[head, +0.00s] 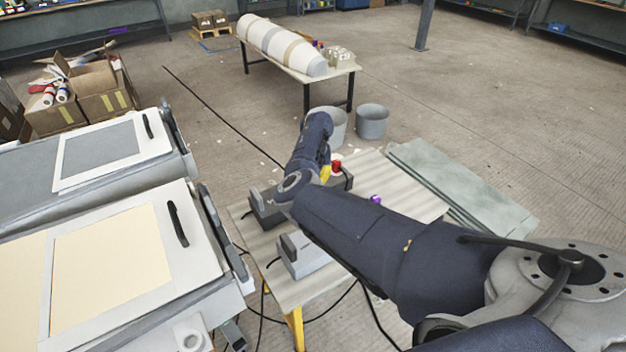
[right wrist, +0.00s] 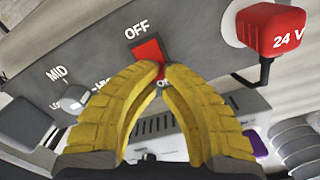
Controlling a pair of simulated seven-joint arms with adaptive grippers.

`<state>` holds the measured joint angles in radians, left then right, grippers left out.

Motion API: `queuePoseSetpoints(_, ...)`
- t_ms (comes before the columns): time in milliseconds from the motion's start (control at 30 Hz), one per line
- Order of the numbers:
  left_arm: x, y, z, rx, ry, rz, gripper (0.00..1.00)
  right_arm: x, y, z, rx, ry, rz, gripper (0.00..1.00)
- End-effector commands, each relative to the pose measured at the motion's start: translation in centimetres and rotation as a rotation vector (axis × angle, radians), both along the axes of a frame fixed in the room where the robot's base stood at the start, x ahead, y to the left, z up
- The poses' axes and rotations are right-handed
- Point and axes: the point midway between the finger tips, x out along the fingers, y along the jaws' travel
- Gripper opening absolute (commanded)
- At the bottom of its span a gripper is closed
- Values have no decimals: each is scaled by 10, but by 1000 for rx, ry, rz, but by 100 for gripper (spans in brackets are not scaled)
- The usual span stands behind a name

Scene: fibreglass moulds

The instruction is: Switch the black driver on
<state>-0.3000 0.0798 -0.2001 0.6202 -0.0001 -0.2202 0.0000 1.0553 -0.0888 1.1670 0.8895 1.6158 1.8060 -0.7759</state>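The dark driver (head: 262,207) sits on the ribbed work table, partly hidden behind my right arm. Its panel looks grey in the right wrist view (right wrist: 190,30). The panel has a red rocker switch (right wrist: 147,50) with OFF printed above it and a partly hidden label below. My right gripper (right wrist: 161,70) has its yellow fingertips together at the lower part of the switch; I cannot tell whether they touch it. In the head view, the yellow fingers (head: 325,173) show beside the driver's red plug. Nothing is seen between the fingers. My left gripper is not in view.
A red 24 V plug (right wrist: 272,35) and a small MID knob (right wrist: 74,98) flank the switch. A paler box (head: 308,262) stands nearer on the table (head: 415,205), with a purple item (head: 375,199) to its right. Large moulds (head: 120,260) stand at left.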

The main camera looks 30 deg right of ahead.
Motion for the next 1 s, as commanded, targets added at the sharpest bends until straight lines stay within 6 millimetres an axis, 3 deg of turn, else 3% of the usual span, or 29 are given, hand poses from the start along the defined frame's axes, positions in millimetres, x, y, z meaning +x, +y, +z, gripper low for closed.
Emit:
queuePoseSetpoints(367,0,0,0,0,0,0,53,-1,1,-4,1,2,1,0)
queuePoseSetpoints(1000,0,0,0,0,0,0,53,0,0,38,0,0,0,0)
